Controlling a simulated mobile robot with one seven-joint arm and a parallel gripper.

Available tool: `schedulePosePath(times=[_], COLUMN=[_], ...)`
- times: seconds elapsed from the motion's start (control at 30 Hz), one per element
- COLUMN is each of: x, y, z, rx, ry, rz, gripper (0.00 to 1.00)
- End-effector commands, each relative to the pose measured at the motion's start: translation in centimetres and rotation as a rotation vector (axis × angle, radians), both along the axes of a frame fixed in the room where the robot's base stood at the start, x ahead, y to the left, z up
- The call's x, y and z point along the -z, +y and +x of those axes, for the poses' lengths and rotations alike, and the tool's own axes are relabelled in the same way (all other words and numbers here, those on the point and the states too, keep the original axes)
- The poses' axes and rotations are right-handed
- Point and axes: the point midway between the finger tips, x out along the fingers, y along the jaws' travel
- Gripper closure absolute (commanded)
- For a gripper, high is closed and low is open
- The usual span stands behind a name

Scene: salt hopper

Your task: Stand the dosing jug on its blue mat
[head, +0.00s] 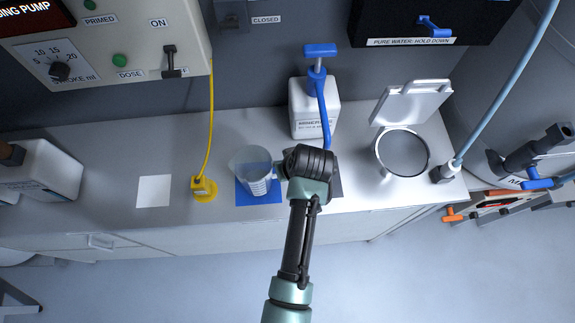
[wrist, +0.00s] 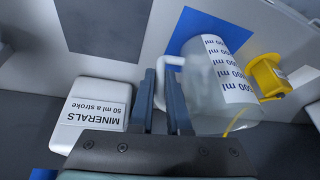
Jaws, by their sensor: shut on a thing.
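The dosing jug (head: 250,163) is clear, with a printed scale, and looks roughly upright over the blue mat (head: 258,197) on the grey counter. I cannot tell whether its base touches the mat. My gripper (head: 280,171) is at the right side of the jug, its fingers largely hidden by my wrist in the head view. In the wrist view my gripper (wrist: 162,82) is shut on the jug's white handle (wrist: 162,92). The jug (wrist: 215,85) with its ml labels lies just right of the fingers there, and part of the blue mat (wrist: 200,28) shows behind it.
A white minerals bottle (head: 314,105) with a blue pump stands behind my wrist. A yellow nozzle (head: 203,187) on a yellow hose is close left of the mat. A white square (head: 154,191) lies further left. An open round hatch (head: 402,152) is at right.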

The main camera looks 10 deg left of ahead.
Motion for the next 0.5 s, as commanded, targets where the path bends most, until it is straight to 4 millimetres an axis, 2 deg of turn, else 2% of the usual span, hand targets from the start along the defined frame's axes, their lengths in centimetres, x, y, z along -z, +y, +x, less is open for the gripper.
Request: schedulePosePath(times=[0.2, 0.23, 0.37, 0.4, 0.5], x=[0.41, 0.42, 0.34, 0.34, 0.32], y=[0.0, 0.0, 0.0, 0.0, 0.0], z=[0.02, 0.01, 0.0, 0.0, 0.01], rx=[0.001, 0.0, 0.0, 0.0, 0.0], ry=[0.0, 0.0, 0.0, 0.0, 0.0], rz=[0.0, 0.0, 0.0, 0.0, 0.0], gripper=[1.0, 0.83, 0.6, 0.55, 0.55])
